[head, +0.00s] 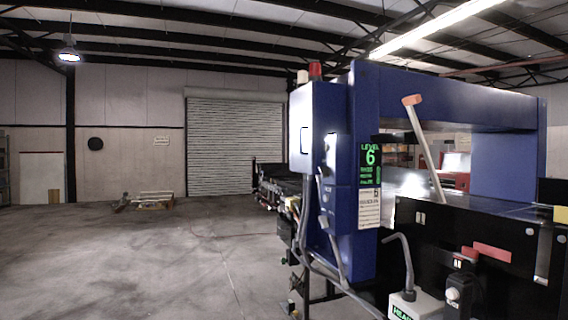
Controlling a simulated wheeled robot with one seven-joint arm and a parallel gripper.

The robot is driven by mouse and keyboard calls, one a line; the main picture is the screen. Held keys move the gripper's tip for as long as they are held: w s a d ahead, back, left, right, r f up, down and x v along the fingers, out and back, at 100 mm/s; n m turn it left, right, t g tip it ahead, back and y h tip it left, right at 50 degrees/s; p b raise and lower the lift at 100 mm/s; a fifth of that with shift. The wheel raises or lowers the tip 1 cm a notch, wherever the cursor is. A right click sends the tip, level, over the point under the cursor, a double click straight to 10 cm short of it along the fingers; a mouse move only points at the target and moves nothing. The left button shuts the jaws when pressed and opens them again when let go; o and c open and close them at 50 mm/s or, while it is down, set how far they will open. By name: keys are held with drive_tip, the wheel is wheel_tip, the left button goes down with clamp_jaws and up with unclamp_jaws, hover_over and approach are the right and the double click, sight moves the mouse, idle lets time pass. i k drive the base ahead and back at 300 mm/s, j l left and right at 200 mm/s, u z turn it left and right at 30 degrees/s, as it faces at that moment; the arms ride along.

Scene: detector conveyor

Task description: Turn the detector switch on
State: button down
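The detector is a large blue arch (360,90) over a dark conveyor, at the right of the head view. A light control cabinet (303,110) is on its left side. A lit green display (370,165) on it reads "LEVEL 6". A small dark fitting (329,146) sits on the cabinet's narrow face; I cannot tell if it is the detector switch or how it is set. My gripper is not in view.
A pale lever with an orange end (412,100) leans up in front of the arch opening. The concrete floor (180,255) at the left is mostly clear, up to a roller door (235,145).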

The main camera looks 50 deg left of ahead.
sight(325, 172)
drive_tip(key=u, duration=1.4)
